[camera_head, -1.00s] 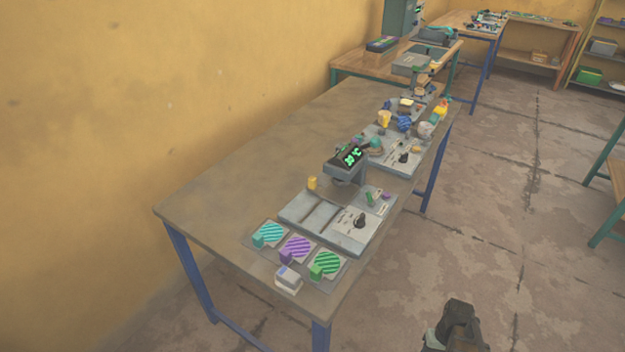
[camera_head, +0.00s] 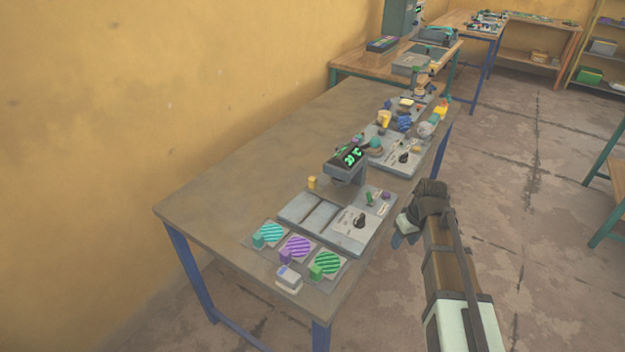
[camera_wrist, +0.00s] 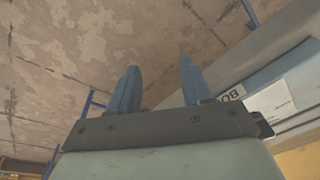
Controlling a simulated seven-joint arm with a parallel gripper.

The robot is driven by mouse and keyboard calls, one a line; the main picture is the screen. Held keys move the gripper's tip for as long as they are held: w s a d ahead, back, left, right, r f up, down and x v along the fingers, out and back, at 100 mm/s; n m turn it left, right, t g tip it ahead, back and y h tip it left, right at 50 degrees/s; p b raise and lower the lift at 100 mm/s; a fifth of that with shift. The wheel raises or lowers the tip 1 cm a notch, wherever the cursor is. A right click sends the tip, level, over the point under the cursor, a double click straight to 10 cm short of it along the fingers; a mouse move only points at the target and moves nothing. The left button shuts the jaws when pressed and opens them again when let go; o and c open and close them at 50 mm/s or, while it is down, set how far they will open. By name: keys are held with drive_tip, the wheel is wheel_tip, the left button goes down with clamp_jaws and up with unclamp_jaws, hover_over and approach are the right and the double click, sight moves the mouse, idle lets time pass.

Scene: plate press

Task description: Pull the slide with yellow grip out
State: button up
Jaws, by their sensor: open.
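A small yellow grip (camera_head: 312,182) stands at the back left edge of the grey press unit (camera_head: 336,216) in the head view. The slide it belongs to cannot be told apart from the unit's grey panels. My gripper (camera_head: 400,236) is in front of the table's right edge, to the right of the press unit and apart from it. In the wrist view my gripper (camera_wrist: 157,84) has two blue fingers spread with nothing between them. The yellow grip is not visible in the wrist view.
Teal (camera_head: 269,233), purple (camera_head: 298,247) and green (camera_head: 328,262) striped plates lie at the table's near end, beside a white-grey block (camera_head: 288,279). The table's left side is bare.

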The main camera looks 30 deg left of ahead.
drive_tip(key=s+a+r+n, duration=0.2)
drive_tip(key=a+r+n, duration=0.2)
drive_tip(key=a+r, duration=0.8)
drive_tip(key=s+a+r+n, duration=0.2)
drive_tip(key=a+r+n, duration=0.2)
drive_tip(key=a+r, duration=0.85)
drive_tip(key=h, duration=0.2)
hover_over(312, 178)
wheel_tip(312, 178, down, 4)
wheel_tip(312, 178, down, 14)
drive_tip(key=shift+w+f, duration=0.15)
clamp_jaws()
